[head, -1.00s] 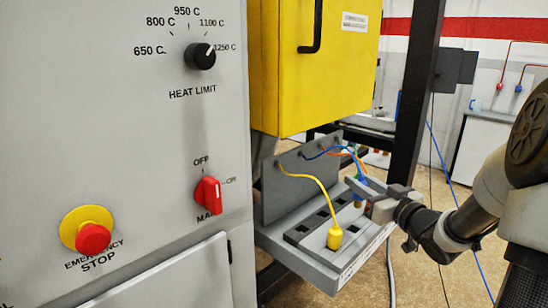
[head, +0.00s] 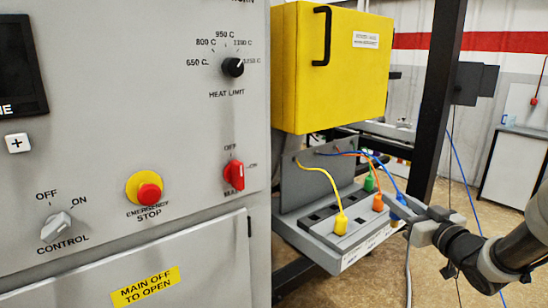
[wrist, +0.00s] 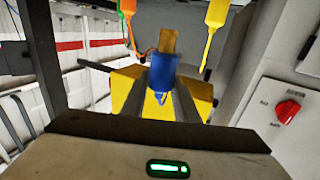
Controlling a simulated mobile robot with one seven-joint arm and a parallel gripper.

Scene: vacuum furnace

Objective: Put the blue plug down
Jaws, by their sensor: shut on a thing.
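The blue plug (wrist: 163,75) is between the two fingers of my gripper (wrist: 160,95) in the wrist view. In the head view my gripper (head: 405,212) is at the right end of the grey socket tray (head: 345,252), shut on the blue plug (head: 401,199). The blue cord runs from the plug back to the upright panel (head: 312,180). I cannot tell whether the plug touches the tray.
The yellow plug (head: 340,224), orange plug (head: 378,203) and green plug (head: 369,183) are on the tray. A yellow cabinet (head: 330,75) hangs above. The furnace panel (head: 120,120) is at the left. A black post (head: 437,100) stands behind.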

